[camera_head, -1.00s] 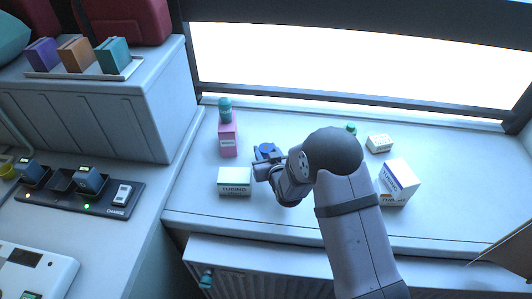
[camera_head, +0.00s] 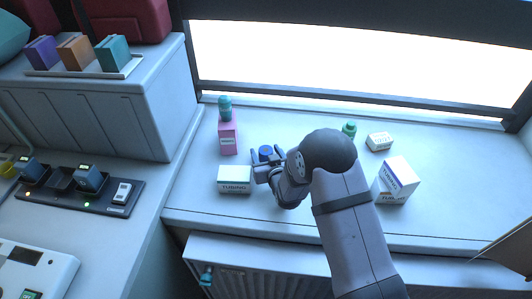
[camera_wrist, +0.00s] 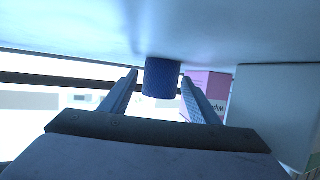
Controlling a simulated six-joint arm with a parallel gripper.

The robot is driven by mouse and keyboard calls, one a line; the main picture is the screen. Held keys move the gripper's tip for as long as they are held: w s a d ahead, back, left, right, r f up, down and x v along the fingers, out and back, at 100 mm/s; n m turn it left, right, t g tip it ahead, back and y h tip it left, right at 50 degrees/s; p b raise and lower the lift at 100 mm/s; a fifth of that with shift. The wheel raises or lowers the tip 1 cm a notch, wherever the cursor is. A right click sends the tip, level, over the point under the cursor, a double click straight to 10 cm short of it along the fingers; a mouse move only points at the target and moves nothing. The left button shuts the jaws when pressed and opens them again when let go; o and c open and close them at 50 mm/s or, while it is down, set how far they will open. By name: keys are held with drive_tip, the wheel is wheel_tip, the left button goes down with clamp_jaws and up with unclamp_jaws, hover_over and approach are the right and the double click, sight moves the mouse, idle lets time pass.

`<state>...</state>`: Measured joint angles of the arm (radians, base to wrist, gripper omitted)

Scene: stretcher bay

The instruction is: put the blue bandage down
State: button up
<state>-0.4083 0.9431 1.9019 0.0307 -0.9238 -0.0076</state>
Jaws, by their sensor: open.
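The blue bandage (camera_head: 266,152) is a small blue roll resting on the white counter (camera_head: 310,220). In the wrist view the bandage (camera_wrist: 161,78) stands upright against the counter surface, between the tips of my open fingers. My gripper (camera_head: 262,163) reaches to it from the right in the head view. In the wrist view the fingers of my gripper (camera_wrist: 158,88) are spread, with a gap on each side of the bandage.
A white-and-green box (camera_head: 234,181) stands close in front of my gripper. A pink box (camera_head: 228,138) and a teal bottle (camera_head: 225,107) are behind it to the left. A green-capped bottle (camera_head: 349,130), a small white box (camera_head: 380,141) and a blue-and-white box (camera_head: 397,180) stand to the right.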

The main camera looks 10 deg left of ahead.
drive_tip(key=shift+r, duration=0.2)
drive_tip(key=b+v, duration=0.3)
drive_tip(key=v, duration=0.9)
